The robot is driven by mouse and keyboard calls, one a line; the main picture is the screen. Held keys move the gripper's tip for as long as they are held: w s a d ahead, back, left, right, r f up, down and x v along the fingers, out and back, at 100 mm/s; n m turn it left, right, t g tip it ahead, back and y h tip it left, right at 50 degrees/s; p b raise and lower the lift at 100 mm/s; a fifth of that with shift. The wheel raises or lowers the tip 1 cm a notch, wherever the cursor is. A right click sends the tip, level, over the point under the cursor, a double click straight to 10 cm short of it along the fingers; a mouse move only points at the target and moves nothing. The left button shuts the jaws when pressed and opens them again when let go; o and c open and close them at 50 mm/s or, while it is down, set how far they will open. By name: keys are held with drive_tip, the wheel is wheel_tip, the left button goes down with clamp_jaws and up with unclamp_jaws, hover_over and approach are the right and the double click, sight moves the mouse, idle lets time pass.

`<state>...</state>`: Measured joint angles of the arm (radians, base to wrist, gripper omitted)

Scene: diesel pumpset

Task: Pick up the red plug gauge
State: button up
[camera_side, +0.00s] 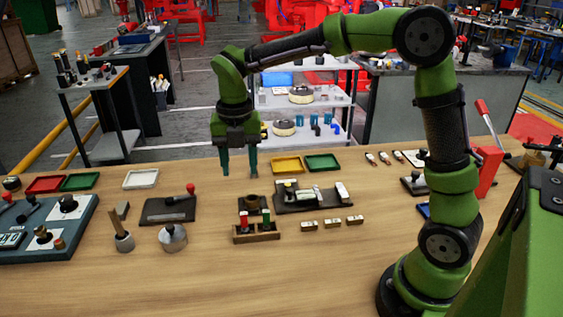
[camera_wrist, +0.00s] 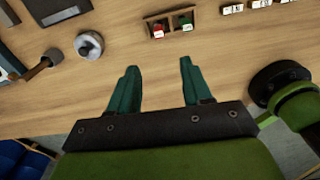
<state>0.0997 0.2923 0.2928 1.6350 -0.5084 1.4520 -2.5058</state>
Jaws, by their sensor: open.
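The red plug gauge (camera_side: 243,221) stands in a small wooden holder (camera_side: 256,236) near the middle of the bench, with a green plug gauge (camera_side: 266,217) beside it on the right. In the wrist view the red gauge (camera_wrist: 158,31) and the green gauge (camera_wrist: 185,24) show in the holder (camera_wrist: 171,28) near the top edge. My gripper (camera_side: 239,174) is open and empty, pointing down, high above the bench. In the wrist view its two fingers (camera_wrist: 155,75) are spread wide, with bare wood between them.
Several small blocks (camera_side: 331,223) lie to the right. A round metal part (camera_side: 172,238) and a mallet-like tool (camera_side: 123,242) stand to the left. The bench front is clear.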

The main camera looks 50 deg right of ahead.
sight(243, 213)
drive_tip(key=shift+n, duration=0.3)
wheel_tip(243, 213, down, 11)
drive_tip(key=shift+s+r, duration=0.1)
drive_tip(key=shift+w+d+f, duration=0.1)
drive_tip(key=shift+w+f, duration=0.05)
drive_tip(key=shift+f, duration=1.4)
drive_tip(key=shift+w+d+f, duration=0.1)
drive_tip(key=shift+w+f, duration=0.05)
drive_tip(key=shift+f, duration=1.4)
drive_tip(key=shift+c, duration=0.2)
drive_tip(key=shift+a, duration=0.1)
clamp_jaws()
